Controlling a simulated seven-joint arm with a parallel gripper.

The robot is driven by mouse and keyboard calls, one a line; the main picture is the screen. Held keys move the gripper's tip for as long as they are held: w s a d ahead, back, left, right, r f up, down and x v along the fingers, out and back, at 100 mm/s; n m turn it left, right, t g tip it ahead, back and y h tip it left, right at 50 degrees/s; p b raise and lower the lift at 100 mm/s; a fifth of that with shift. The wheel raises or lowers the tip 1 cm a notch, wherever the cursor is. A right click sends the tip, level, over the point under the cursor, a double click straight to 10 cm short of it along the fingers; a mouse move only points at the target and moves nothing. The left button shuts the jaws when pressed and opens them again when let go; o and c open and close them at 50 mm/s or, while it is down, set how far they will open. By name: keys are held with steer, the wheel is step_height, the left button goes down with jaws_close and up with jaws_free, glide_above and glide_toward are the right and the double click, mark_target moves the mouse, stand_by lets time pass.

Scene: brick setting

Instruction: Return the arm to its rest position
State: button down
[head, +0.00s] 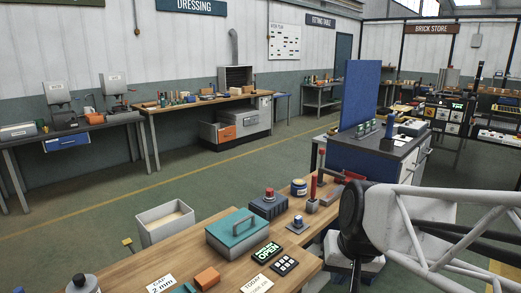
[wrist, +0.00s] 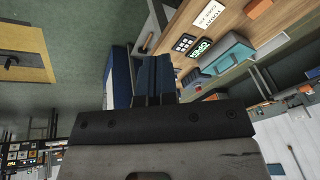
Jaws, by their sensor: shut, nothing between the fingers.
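My gripper (wrist: 154,98) shows in the wrist view as a dark bar with short dark fingers at its top edge. The fingers are shut and hold nothing. They are away from the wooden bench (wrist: 205,45), which lies at the upper right of that view. In the head view a pale lattice arm link with a dark round joint fills the lower right, beside the right end of the wooden bench (head: 140,270). The fingers cannot be made out there.
On the bench are a teal-lidded box (head: 231,243), a lit OPEN sign (head: 267,253), an orange brick (head: 207,278) and a dark box with a red button (head: 269,204). A dark-topped cabinet with a blue panel (head: 361,95) stands behind. Green floor (head: 85,200) is clear beyond.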

steer(key=s+d+n+h, duration=0.1)
steer(key=s+d, duration=0.2)
steer(key=s, duration=0.5)
steer(key=shift+d+h, duration=0.2)
steer(key=shift+h, duration=0.2)
stand_by(0.6)
